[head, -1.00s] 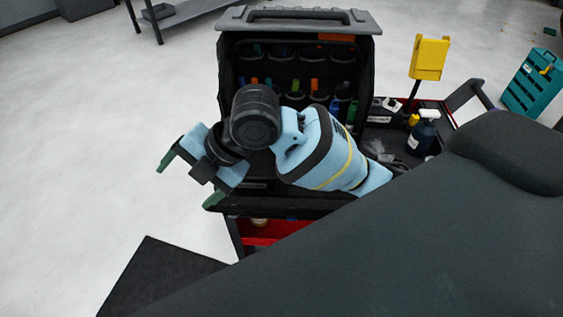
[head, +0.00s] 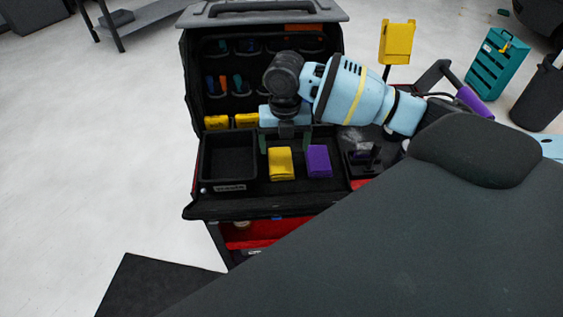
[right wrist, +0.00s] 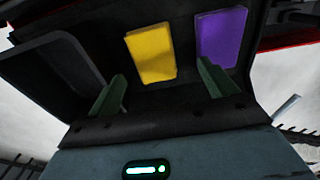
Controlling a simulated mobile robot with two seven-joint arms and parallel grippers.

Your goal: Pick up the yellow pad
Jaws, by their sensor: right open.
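The yellow pad (head: 280,163) lies on the black tool case shelf, left of a purple pad (head: 318,161). My right gripper (head: 286,138) is open and empty, just behind and above the yellow pad, with its green fingers pointing down. In the right wrist view the yellow pad (right wrist: 151,53) shows ahead between the two fingertips (right wrist: 161,76), apart from both. The purple pad (right wrist: 221,36) is beyond the right finger there. My left gripper is not in view.
A black open bin (head: 228,187) sits left of the yellow pad. Yellow items (head: 246,120) stand at the case's back wall, below tool pockets. A small dark holder (head: 365,160) is right of the purple pad. A yellow box (head: 397,42) on a post stands farther right.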

